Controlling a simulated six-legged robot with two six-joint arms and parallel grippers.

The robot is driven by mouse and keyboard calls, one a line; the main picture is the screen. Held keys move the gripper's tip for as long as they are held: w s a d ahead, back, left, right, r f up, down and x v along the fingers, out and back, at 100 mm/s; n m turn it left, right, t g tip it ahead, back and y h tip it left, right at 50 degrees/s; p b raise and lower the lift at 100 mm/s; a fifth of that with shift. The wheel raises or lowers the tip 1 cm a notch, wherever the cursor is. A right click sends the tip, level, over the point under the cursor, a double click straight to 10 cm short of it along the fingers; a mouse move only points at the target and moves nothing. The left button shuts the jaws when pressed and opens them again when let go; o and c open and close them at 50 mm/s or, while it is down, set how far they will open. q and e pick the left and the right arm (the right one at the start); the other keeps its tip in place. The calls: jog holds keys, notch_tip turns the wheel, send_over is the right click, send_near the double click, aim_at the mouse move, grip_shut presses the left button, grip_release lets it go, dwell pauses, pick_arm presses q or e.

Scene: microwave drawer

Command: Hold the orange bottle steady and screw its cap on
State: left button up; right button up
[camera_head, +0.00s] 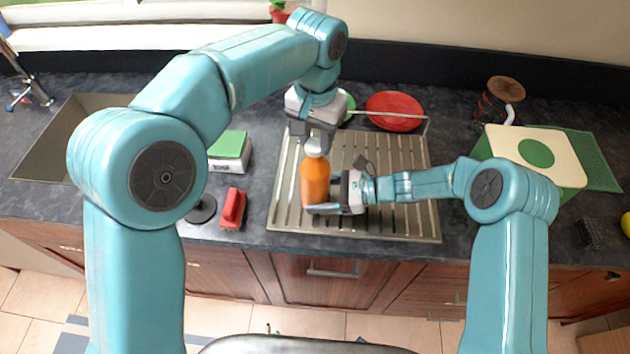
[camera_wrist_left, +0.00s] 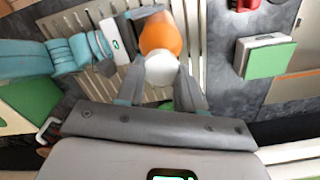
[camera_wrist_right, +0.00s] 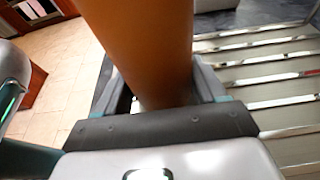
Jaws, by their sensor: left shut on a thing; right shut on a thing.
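The orange bottle (camera_head: 315,181) stands upright over the slatted metal drainer, with its light grey-white cap (camera_head: 314,147) at the top. My left gripper (camera_head: 316,143) comes down from above and is shut on the cap. In the left wrist view the white cap (camera_wrist_left: 161,69) sits between the fingers, with the orange bottle (camera_wrist_left: 160,37) beyond it. My right gripper (camera_head: 322,207) comes in from the right and is shut on the bottle's lower part. In the right wrist view the bottle (camera_wrist_right: 145,45) fills the space between the fingers. The cap's thread is hidden.
The drainer (camera_head: 400,215) lies around the bottle. A red plate (camera_head: 395,110) is behind it. A red brush (camera_head: 232,208) and a green-and-white sponge box (camera_head: 229,150) are to the left, near the sink (camera_head: 65,145). A cutting board (camera_head: 535,154) is to the right.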

pick_arm(q)
jog(key=shift+f, duration=0.6)
dwell(1.6)
pick_arm(e)
jog(key=shift+o, duration=0.9)
jog(key=c, duration=0.5)
pick_arm(q)
jog(key=o, duration=0.6)
pick_arm(e)
jog(key=c, duration=0.4)
pick_arm(q)
jog(key=o, duration=0.5)
